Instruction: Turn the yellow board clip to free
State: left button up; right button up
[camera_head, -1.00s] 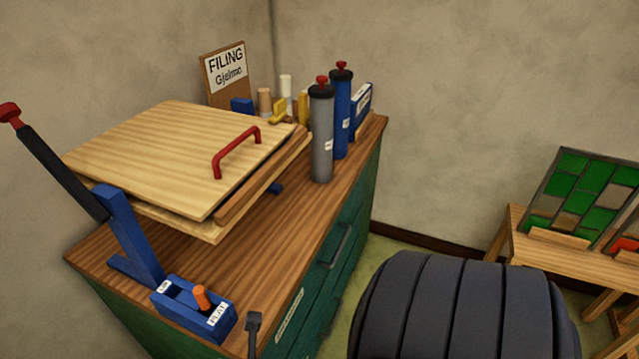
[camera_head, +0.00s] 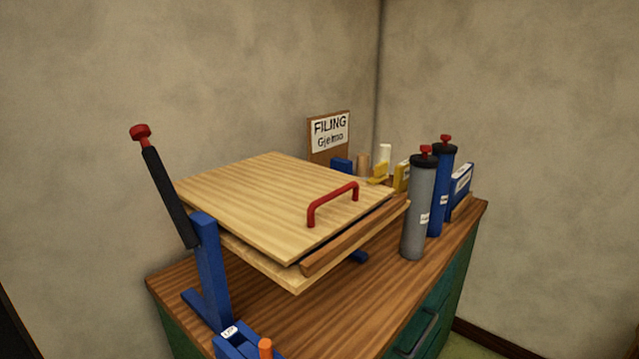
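The yellow board clip (camera_head: 378,174) is small in the view, at the far right corner of the light wooden board (camera_head: 270,200). It appears to sit at the board's edge, but its exact turn is too small to tell. The board has a red handle (camera_head: 333,200) on top and lies over a second wooden layer with a brown strip along the front right edge. Neither of my grippers is in view.
A blue lever stand (camera_head: 212,270) with a black, red-knobbed arm rises at the board's left. A grey cylinder (camera_head: 414,210) and a blue cylinder (camera_head: 440,195) stand right of the board.

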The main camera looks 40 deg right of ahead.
aim_at(381, 169)
jog(key=z, duration=1.8)
jog(key=i+l+u, duration=0.2)
jog(key=u, duration=0.15)
jog(key=i+l+u, duration=0.15)
jog(key=l+u, duration=0.2)
jog(key=l, duration=0.15)
jog(key=i+l+u, duration=0.1)
jog(key=l+u, duration=0.25)
